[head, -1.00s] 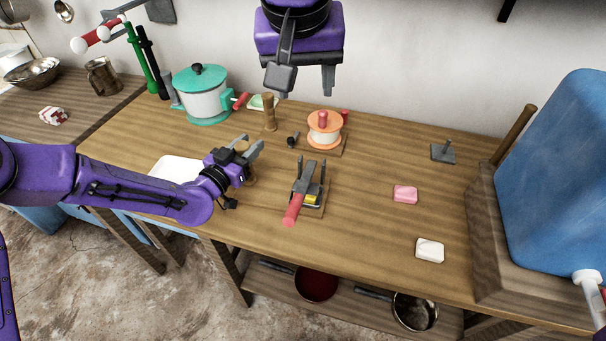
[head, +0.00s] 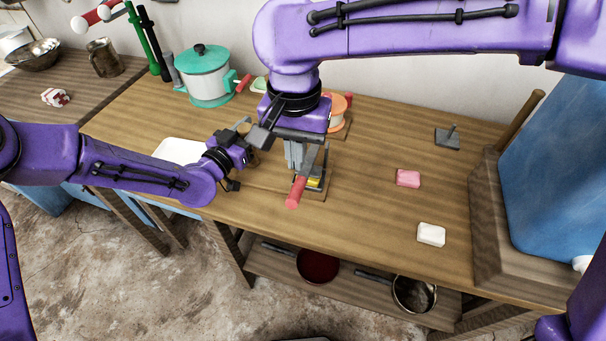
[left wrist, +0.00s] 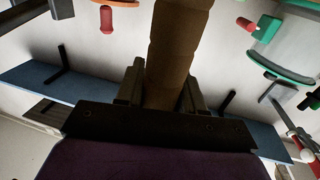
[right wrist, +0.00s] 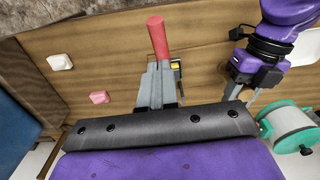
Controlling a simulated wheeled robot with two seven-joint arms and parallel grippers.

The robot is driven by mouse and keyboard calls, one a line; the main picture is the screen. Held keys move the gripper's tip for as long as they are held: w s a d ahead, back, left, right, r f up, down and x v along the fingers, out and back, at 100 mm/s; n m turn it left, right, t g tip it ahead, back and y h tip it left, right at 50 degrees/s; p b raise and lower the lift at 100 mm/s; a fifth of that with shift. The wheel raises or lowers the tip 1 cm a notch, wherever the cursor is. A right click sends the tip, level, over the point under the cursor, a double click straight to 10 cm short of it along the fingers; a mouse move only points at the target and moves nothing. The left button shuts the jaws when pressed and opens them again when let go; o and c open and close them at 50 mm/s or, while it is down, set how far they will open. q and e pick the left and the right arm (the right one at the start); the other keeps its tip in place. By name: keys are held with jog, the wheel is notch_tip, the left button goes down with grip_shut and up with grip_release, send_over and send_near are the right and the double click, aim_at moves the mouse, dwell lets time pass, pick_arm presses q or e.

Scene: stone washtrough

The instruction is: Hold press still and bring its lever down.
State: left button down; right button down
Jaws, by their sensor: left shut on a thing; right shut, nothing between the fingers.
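The press (head: 314,184) stands on a small wooden board on the table, with grey uprights and a yellow part low between them. Its lever (head: 294,194) has a red handle that leans toward the table's front edge; it also shows in the right wrist view (right wrist: 158,38). My right gripper (head: 294,157) is shut and empty, pointing down over the press at the lever's grey part; whether it touches cannot be told. My left gripper (head: 250,128) is left of the press, shut on a brown wooden post (left wrist: 178,50). The post's foot is hidden in the left wrist view.
Behind stand a teal-lidded pot (head: 206,80) and an orange-topped spool-like thing (head: 338,108), partly hidden by my right arm. A pink block (head: 408,178) and a white block (head: 431,234) lie to the right. A white tray (head: 180,150) lies left.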

aim_at(297, 187)
pick_arm(q)
jog(key=shift+f, duration=0.1)
pick_arm(e)
jog(key=shift+f, duration=3.3)
jog(key=shift+s+f, duration=0.1)
jog(key=shift+f, duration=1.5)
jog(key=shift+r, duration=0.15)
jog(key=shift+r, duration=4.4)
pick_arm(q)
jog(key=c, duration=0.9)
grip_release()
jog(key=shift+o, duration=1.4)
jog(key=shift+w, duration=0.1)
